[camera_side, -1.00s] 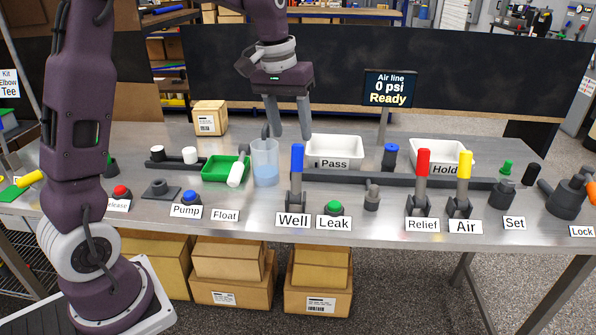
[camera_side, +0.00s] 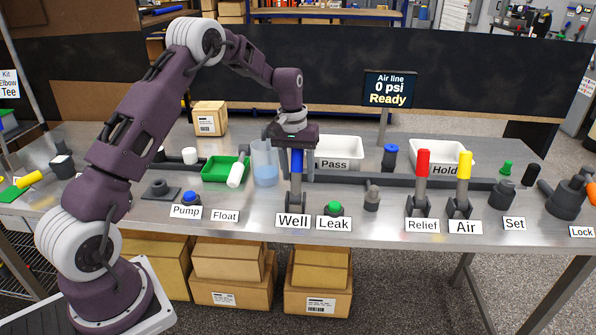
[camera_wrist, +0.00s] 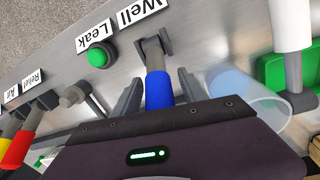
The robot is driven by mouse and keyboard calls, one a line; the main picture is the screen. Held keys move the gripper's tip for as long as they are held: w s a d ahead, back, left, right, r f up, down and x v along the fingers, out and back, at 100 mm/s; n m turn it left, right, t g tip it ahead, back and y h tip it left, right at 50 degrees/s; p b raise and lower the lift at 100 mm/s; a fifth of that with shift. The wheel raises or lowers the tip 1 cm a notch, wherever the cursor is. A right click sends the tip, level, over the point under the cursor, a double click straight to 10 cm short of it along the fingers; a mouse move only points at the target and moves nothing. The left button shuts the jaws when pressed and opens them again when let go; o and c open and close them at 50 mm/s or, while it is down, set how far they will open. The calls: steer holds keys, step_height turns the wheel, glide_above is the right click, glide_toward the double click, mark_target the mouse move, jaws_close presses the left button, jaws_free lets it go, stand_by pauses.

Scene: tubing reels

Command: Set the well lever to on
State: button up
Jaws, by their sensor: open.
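The well lever has a blue handle (camera_side: 297,162) on a grey stem and stands upright behind the "Well" label (camera_side: 293,221). In the wrist view the blue handle (camera_wrist: 159,89) lies between the two grey fingers of my gripper (camera_wrist: 158,93). My gripper (camera_side: 296,160) is lowered over the lever in the side view. The fingers are open, one on each side of the handle, with a gap showing on both sides. The top of the handle is hidden by the gripper body.
A clear beaker (camera_side: 265,163) of blue liquid stands close on the left. The green leak button (camera_side: 334,208) is just right of the lever. Red relief (camera_side: 423,163) and yellow air (camera_side: 464,165) levers stand farther right. The Pass tray (camera_side: 345,150) is behind.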

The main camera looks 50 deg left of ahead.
jaws_close()
stand_by(1.3)
